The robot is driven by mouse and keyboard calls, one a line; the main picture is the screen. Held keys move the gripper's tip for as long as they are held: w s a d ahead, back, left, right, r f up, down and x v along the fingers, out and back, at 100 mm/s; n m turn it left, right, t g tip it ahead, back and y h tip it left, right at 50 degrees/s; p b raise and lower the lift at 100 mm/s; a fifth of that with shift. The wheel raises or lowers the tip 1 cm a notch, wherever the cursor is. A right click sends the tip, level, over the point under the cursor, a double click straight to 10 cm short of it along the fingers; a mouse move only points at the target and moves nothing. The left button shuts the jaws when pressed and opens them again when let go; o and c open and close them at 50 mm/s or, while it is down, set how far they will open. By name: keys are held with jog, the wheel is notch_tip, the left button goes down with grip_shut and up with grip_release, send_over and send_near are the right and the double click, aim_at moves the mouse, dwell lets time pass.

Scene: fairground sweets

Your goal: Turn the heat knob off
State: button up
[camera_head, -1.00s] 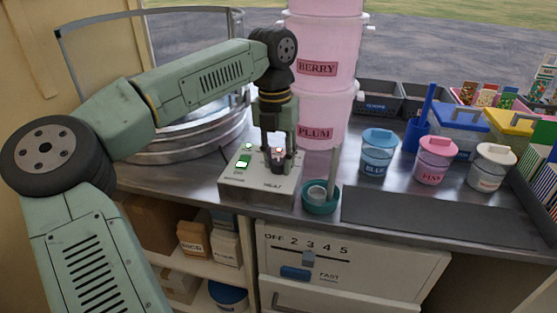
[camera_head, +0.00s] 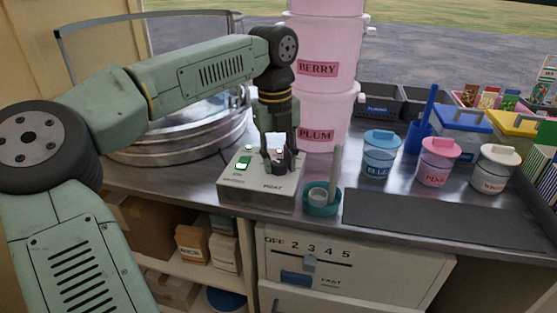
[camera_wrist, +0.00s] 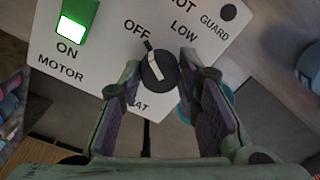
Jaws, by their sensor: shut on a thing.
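The heat knob (camera_wrist: 158,72) is a round black dial with a white pointer line, on the white control box (camera_head: 240,193). In the wrist view its line points up and slightly left, towards the OFF label (camera_wrist: 137,30); the LOW label (camera_wrist: 184,31) is to its right. My gripper (camera_head: 279,164) is down at the box, its dark-padded fingers on either side of the knob and shut on it. In the head view the fingers hide the knob. Part of the HEAT label is hidden by the left finger in the wrist view.
A lit green motor switch (camera_wrist: 72,22) sits left of the knob. Close by are a teal cup (camera_head: 321,205) and stacked pink tubs (camera_head: 322,95). A metal pan (camera_head: 180,140) stands behind the arm. Blue (camera_head: 381,155), pink (camera_head: 438,165) and white (camera_head: 495,170) lidded buckets stand right.

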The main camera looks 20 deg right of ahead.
aim_at(276, 163)
dwell(0.5)
jog(key=o, duration=1.1)
jog(key=shift+o, duration=0.2)
jog(key=shift+r, duration=0.1)
notch_tip(276, 163, up, 12)
jog(key=shift+a, duration=0.3)
